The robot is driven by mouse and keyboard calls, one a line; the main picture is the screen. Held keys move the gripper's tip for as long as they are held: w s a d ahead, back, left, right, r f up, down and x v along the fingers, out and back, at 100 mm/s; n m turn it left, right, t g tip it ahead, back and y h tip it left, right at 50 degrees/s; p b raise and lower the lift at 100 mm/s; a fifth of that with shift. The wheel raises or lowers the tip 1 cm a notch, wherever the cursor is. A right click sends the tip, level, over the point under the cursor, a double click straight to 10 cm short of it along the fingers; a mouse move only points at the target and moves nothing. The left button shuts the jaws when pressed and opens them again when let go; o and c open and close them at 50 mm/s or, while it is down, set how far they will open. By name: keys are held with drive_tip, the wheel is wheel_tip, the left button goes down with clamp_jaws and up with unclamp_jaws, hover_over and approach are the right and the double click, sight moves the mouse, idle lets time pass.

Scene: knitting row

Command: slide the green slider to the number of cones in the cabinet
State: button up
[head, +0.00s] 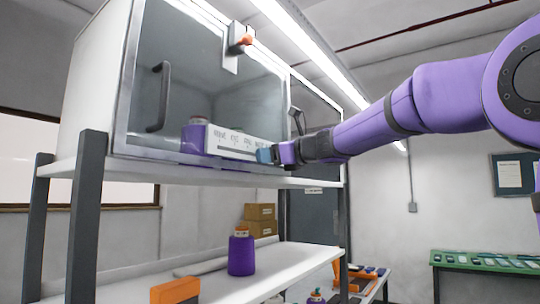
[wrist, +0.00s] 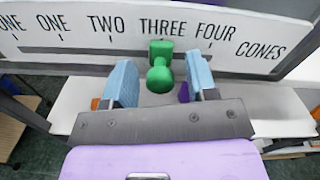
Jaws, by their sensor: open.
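The green slider (wrist: 160,68) sits on a white scale board (wrist: 85,50), under the word THREE. My gripper (wrist: 161,84) is open, a blue finger on each side of the slider's knob, with gaps visible. In the head view my gripper (head: 266,155) is at the board's right part, hiding the slider. The glass-fronted cabinet (head: 118,140) holds a purple cone (head: 194,138), partly hidden behind the board. Other cones there may be hidden.
The cabinet door has a dark handle (head: 159,97) and an orange-knobbed latch (head: 245,40). On the lower shelf (head: 285,258), outside the cabinet, stand another purple cone (head: 241,255), an orange item (head: 175,291) and cardboard boxes (head: 260,212). A green table (head: 480,267) is at right.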

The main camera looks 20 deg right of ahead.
drive_tip(key=shift+c, duration=0.2)
clamp_jaws()
drive_tip(key=s+a, duration=0.1)
drive_tip(key=a, duration=0.1)
drive_tip(key=s+a, duration=0.2)
drive_tip(key=shift+a, duration=0.1)
drive_tip(key=shift+o, duration=0.2)
unclamp_jaws()
approach(247, 153)
drive_tip(key=v, duration=0.4)
drive_tip(key=shift+s, duration=0.2)
idle(0.4)
